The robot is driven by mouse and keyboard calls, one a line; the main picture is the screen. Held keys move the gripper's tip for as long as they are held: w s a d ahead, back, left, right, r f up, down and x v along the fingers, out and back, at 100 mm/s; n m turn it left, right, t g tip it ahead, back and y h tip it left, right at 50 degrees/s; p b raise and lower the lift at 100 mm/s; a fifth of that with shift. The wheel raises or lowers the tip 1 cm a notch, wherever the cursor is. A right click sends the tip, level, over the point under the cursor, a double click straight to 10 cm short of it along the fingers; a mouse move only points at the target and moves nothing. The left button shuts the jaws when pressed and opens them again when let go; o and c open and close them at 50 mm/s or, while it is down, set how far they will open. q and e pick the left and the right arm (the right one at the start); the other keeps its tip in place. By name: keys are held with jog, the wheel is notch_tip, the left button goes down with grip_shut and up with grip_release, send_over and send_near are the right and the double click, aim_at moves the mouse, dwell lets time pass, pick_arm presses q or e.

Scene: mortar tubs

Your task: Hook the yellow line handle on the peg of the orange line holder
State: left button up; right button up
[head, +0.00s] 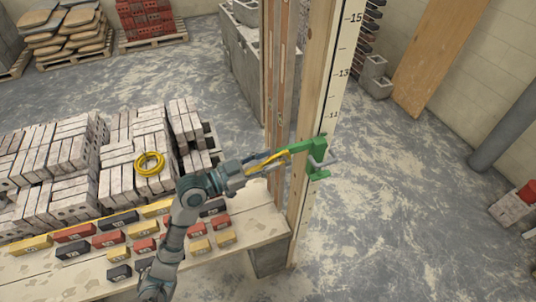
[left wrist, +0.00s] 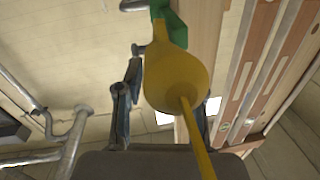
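The yellow line handle (head: 281,158) is at the end of my left arm, beside the timber post. It shows large in the left wrist view (left wrist: 177,80), with a yellow cord running from its thick end. My left gripper (head: 268,160) is shut on it, a finger at either side; the handle hides part of one finger. A green holder (head: 318,150) sits on the post at the handle's far end, with a small grey peg (head: 328,163). It looks green, not orange. Whether handle and peg touch, I cannot tell. My right gripper is not in view.
The tall marked post (head: 325,85) stands at the plank table's right end. The table (head: 70,283) carries several coloured blocks. Brick stacks (head: 55,160) stand behind, with a yellow coil (head: 150,163) on top.

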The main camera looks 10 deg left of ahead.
pick_arm(q)
jog(key=shift+w+d, duration=0.35)
jog(key=shift+d, duration=0.6)
jog(key=shift+a, duration=0.7)
jog(key=c, duration=0.7)
jog(key=shift+a, duration=0.1)
grip_shut()
jog(key=shift+d, duration=0.3)
jog(key=shift+w+d+r+p, duration=0.25)
jog(key=shift+w+d+p, duration=0.15)
jog(key=shift+d, duration=0.2)
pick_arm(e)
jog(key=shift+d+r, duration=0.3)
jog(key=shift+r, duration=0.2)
